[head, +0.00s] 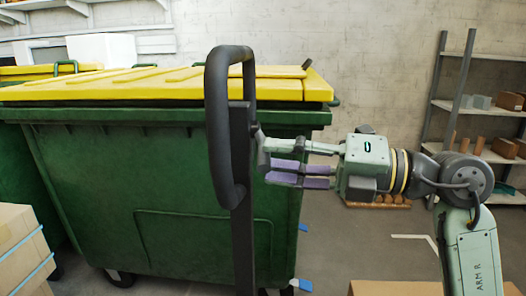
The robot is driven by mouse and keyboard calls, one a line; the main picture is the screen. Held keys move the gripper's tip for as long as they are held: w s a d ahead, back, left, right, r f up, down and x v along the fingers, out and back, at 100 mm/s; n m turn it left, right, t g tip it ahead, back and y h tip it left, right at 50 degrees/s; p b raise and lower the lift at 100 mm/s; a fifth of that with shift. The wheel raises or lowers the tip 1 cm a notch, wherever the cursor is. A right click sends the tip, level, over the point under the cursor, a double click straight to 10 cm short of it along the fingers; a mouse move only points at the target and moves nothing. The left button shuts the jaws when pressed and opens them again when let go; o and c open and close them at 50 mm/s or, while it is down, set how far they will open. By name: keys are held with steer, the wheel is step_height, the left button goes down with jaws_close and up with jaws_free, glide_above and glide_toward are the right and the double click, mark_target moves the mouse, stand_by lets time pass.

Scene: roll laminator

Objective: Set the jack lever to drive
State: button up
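The jack's black loop handle (217,130) stands upright in the foreground on a dark post (243,235). My gripper (268,163) comes in from the right, pointing left, with pale green fingers and purple pads. Its fingertips are right beside the post, just below the small dark piece. Whether they touch it, and how far apart the fingers are, I cannot tell. The lever's setting cannot be read.
A green bin (150,180) with a yellow lid (130,88) stands behind the handle. Cardboard boxes (22,250) are at the lower left. A shelf rack (462,90) with boxes stands at the right. Grey floor (350,250) shows below my arm.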

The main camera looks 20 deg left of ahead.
mark_target(263, 158)
steer(key=shift+s+a, duration=0.2)
steer(key=shift+a, duration=1.4)
jaws_close()
